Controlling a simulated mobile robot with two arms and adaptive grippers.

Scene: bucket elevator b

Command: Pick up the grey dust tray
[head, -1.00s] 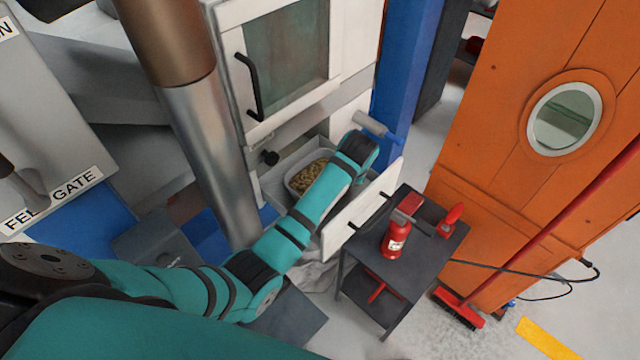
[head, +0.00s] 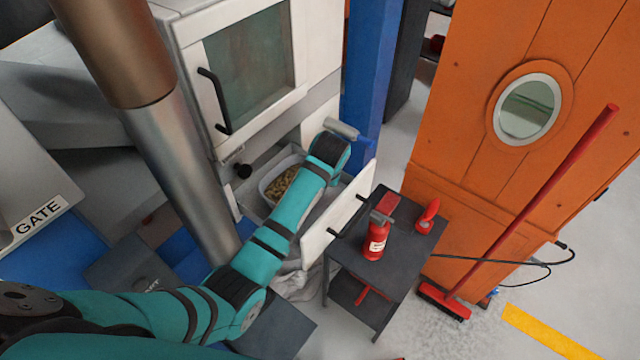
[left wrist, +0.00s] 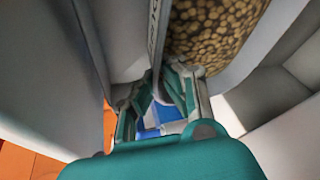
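The grey dust tray (head: 265,189) sits in the open drawer below the glazed door and holds brown pellets. My left forearm reaches over it and covers its right side. In the left wrist view the tray (left wrist: 247,62) is close up, pellets at the top and a thin upright rim running down towards the fingers. My left gripper (left wrist: 163,92) has its fingers apart, one on either side of that rim's line; I cannot tell whether they touch it. My right gripper is not seen.
The drawer's white front (head: 338,220) stands out to the right of the tray. A dark side table (head: 400,245) beside it bears a red extinguisher (head: 377,240). A metal pipe (head: 197,165) rises left of the cabinet. A red broom (head: 540,200) leans on the orange wall.

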